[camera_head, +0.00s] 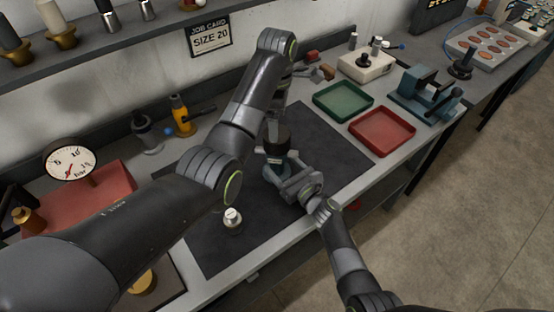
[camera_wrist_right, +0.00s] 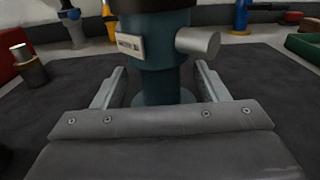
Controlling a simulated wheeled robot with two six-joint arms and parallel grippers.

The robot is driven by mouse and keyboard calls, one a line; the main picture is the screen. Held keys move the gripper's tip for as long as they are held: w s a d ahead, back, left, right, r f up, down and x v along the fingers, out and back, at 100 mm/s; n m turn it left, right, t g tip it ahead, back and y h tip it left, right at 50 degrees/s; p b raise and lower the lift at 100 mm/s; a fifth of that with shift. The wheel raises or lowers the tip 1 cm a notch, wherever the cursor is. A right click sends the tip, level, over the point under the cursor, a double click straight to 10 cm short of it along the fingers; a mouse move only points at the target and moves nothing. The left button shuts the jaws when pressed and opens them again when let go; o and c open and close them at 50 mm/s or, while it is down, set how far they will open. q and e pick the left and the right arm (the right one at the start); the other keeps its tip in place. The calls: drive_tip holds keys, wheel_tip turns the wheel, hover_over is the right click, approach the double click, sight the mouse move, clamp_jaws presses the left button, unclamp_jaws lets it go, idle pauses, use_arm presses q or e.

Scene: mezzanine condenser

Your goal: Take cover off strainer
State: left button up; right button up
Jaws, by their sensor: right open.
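The strainer stands upright on the dark mat. Its teal body (camera_wrist_right: 165,75) has a pale label and a grey side stub in the right wrist view, and shows small in the head view (camera_head: 274,163). Its black cover (camera_head: 277,140) sits on top; only the lower edge of it (camera_wrist_right: 150,4) shows in the wrist view. My right gripper (camera_wrist_right: 162,88) is open, with one finger on each side of the lower body; I cannot tell whether either touches. My left gripper (camera_head: 276,122) points down right above the cover; its fingers are too small and dark to tell their state.
A green tray (camera_head: 343,100) and a red tray (camera_head: 382,133) lie right of the mat (camera_head: 215,255). A small pale-topped fitting (camera_head: 233,217) stands on the mat's front left. A gauge (camera_head: 70,160) on a red base is at left. A blue vise (camera_head: 425,95) stands beyond the trays.

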use_arm(q)
drive_tip(key=shift+w+a, duration=0.1)
use_arm(e)
drive_tip(key=shift+x, duration=0.95)
drive_tip(key=shift+c, duration=0.4)
